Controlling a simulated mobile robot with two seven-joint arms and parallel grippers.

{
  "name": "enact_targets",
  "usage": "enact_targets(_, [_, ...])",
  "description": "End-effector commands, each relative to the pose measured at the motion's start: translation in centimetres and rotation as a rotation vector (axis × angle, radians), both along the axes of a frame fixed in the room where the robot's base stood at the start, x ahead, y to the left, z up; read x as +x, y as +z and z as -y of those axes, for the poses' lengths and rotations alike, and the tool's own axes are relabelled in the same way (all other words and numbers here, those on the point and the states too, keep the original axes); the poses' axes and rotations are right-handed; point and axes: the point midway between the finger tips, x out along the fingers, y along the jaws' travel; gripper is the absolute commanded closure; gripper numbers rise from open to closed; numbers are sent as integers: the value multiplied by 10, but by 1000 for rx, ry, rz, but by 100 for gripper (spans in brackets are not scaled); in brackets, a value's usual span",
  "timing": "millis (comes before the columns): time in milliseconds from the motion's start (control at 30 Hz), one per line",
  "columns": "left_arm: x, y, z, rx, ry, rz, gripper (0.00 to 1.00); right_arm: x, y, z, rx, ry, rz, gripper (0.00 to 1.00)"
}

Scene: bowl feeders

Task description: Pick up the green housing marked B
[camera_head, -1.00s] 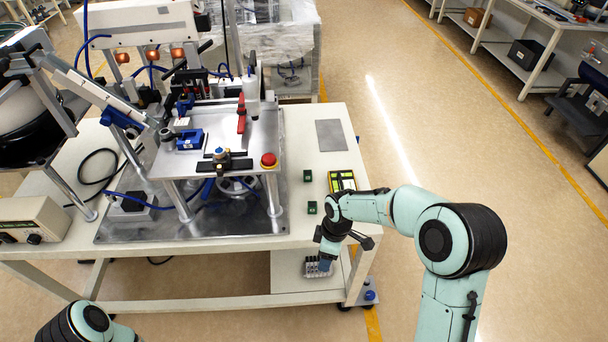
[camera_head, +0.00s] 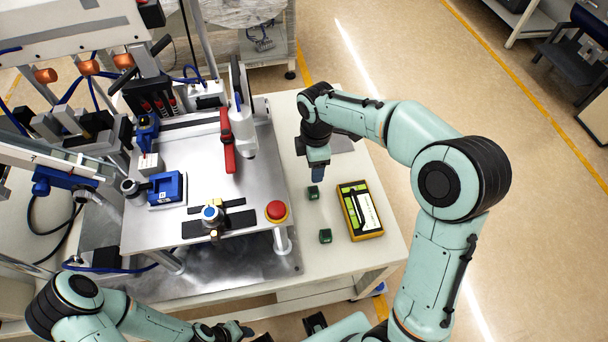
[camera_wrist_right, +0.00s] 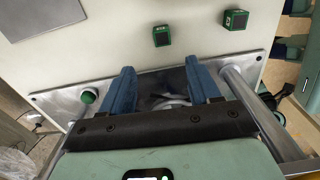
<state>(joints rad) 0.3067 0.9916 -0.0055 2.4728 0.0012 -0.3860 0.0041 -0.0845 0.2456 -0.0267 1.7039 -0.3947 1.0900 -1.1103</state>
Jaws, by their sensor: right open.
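Two small green housings stand on the white table: a far one (camera_head: 313,192) and a near one (camera_head: 325,236). In the right wrist view they are the middle one (camera_wrist_right: 161,36) and the right one (camera_wrist_right: 236,19). Their pale top marks are too small to read, so I cannot tell which is B. My right gripper (camera_head: 317,172) points down just beyond the far housing. Its blue fingers (camera_wrist_right: 158,72) are apart with nothing between them. My left gripper (camera_head: 235,331) is low at the bottom edge, partly cut off, its jaws unclear.
A yellow-and-black boxed device (camera_head: 360,210) lies right of the housings. Left stands a raised steel fixture (camera_head: 190,225) with a red button (camera_head: 277,211), a red lever (camera_head: 228,140) and a blue block (camera_head: 167,188). A grey sheet (camera_wrist_right: 42,14) lies on the table, whose front part is bare.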

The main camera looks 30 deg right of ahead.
Motion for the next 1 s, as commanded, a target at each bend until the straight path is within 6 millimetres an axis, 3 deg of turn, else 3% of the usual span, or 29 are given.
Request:
enact_targets(333, [-6,-8,0,0,1,-7,57,-2,-63,1,-1,-1,-8,38])
enact_targets(633, [-6,-10,0,0,1,-7,57,-1,-87,1,-1,-2,-4,38])
enact_targets(833, [-6,-10,0,0,1,-7,57,-2,-118,4,0,0,-6,38])
enact_targets(1000, [-6,-11,0,0,1,-8,57,-2,-132,4,-1,-1,-3,38])
